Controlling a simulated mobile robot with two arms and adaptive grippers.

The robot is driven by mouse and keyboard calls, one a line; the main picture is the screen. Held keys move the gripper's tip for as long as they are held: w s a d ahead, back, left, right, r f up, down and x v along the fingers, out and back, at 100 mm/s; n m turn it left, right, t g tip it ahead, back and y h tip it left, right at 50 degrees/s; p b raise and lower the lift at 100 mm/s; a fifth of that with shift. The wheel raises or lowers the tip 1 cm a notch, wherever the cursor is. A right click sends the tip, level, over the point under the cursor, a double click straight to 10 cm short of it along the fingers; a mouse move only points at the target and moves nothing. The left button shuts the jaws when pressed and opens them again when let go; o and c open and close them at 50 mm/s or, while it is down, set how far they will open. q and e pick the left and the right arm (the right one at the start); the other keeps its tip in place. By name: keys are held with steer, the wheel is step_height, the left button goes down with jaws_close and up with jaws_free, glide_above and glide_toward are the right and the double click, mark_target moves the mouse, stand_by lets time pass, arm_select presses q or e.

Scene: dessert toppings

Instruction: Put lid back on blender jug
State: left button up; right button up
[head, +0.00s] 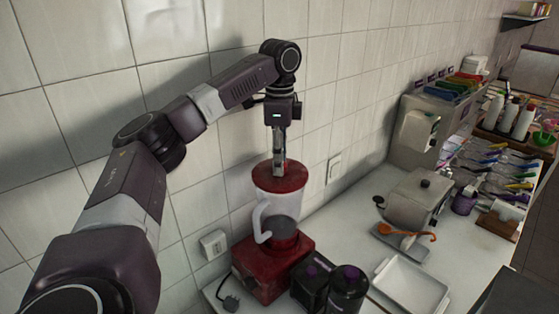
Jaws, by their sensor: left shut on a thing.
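The blender stands on the counter against the tiled wall, with a red base (270,268) and a clear jug (279,213) with a pale handle at its left. A red lid (281,176) is at the top of the jug, over its opening. My left gripper (280,168) points down from above and is shut on the lid at its middle. I cannot tell whether the lid is fully seated on the rim. My right gripper is not in view.
Dark containers (346,287) stand close in front of the blender. A white tray (411,286) lies to their right. A plug and cord (230,302) lie at the blender's left.

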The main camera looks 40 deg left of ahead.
arm_select(q)
steer(key=o, duration=1.7)
steer(key=shift+o, duration=0.2)
steer(key=shift+r, duration=0.1)
steer(key=shift+r, duration=3.4)
jaws_close()
steer(key=shift+f, duration=0.1)
